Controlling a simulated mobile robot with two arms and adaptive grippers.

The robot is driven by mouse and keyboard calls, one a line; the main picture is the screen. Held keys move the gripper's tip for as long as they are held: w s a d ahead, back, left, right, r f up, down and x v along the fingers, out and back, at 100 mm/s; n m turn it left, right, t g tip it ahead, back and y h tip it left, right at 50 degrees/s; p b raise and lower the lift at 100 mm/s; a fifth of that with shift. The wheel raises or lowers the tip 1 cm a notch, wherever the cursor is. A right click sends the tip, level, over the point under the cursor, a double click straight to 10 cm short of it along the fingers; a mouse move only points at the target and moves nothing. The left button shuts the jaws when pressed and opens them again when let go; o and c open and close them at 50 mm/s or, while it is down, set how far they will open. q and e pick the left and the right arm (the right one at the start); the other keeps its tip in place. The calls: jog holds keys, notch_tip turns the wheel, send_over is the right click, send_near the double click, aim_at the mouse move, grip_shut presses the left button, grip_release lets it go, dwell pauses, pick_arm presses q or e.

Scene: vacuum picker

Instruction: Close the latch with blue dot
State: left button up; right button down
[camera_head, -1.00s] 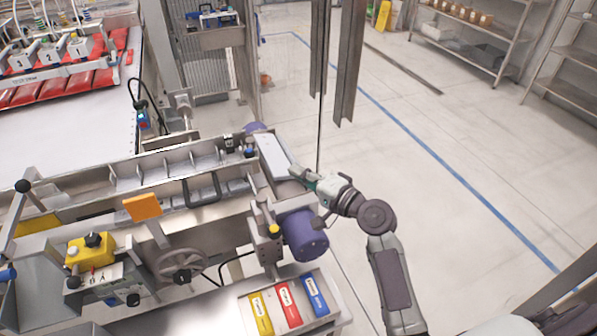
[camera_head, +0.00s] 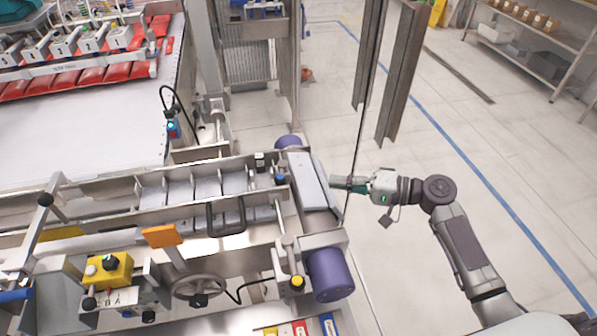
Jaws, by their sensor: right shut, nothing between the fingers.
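A small latch with a blue dot (camera_head: 280,179) sits at the right end of the steel channel, just left of the pale sloped plate (camera_head: 308,180). At this size I cannot tell whether it is open or closed. My right gripper (camera_head: 338,183) is shut and empty, with its dark green fingers pointing left. In the picture it is just right of the pale plate, with the plate between it and the blue dot. Whether it touches the plate's edge is unclear. My left gripper is not in view.
A thin dark vertical rod (camera_head: 363,115) runs close to my right gripper. A purple roller end (camera_head: 331,275) and a yellow-topped knob (camera_head: 297,281) are below it. A steel post (camera_head: 400,75) stands behind. Open floor (camera_head: 500,140) lies to the right.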

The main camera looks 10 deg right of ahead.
aim_at(284, 174)
jog(key=shift+w+a, duration=0.3)
jog(key=p+x, duration=0.2)
jog(key=x, duration=0.2)
jog(key=shift+w+a+r, duration=0.1)
jog(key=shift+w+r, duration=0.05)
jog(key=p+x, duration=0.1)
jog(key=x, duration=0.3)
jog(key=shift+p, duration=0.35)
jog(key=shift+w+a+f, duration=0.15)
jog(key=shift+a+f, duration=0.05)
jog(key=shift+w+a+f, duration=0.1)
jog(key=shift+a, duration=0.1)
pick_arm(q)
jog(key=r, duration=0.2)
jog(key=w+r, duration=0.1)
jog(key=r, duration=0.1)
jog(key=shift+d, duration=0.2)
